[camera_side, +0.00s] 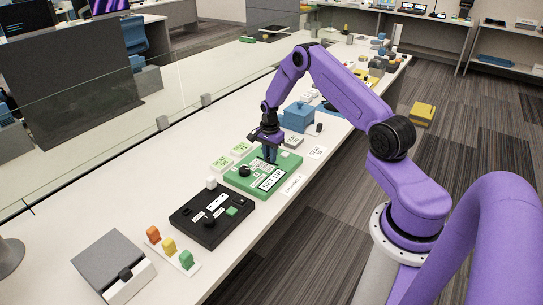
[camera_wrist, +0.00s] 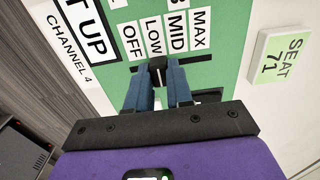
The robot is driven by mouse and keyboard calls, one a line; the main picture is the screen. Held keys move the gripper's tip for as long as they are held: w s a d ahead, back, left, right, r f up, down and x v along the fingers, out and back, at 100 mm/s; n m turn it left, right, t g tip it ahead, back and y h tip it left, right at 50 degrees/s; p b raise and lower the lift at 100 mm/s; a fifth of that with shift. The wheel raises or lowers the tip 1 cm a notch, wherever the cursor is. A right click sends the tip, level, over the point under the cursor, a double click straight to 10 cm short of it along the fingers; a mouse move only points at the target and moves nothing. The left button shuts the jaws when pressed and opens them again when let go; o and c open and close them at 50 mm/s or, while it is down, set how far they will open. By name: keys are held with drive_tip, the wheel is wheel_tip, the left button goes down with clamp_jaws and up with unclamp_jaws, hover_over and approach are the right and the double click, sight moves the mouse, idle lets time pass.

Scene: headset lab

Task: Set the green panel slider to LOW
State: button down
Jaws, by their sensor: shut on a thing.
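The green panel (camera_side: 290,161) lies on the long white bench, and it fills much of the wrist view (camera_wrist: 222,50). Its labels OFF, LOW (camera_wrist: 152,36), MID and MAX stand in a row along a dark slot. The dark slider knob (camera_wrist: 157,64) has a pale line on it and lines up with the LOW label. My gripper (camera_wrist: 158,74) is shut on the knob, one blue finger on each side. In the side view my gripper (camera_side: 270,155) reaches down onto the panel, and the knob is hidden there.
A black panel (camera_side: 212,214) with knobs lies nearer the camera. A blue box (camera_side: 297,117) stands behind my gripper. A SEAT 71 tag (camera_wrist: 278,57) lies beside the panel.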

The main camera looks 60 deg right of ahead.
drive_tip(key=c, duration=1)
unclamp_jaws()
wheel_tip(320, 180, up, 18)
drive_tip(key=shift+f, duration=0.25)
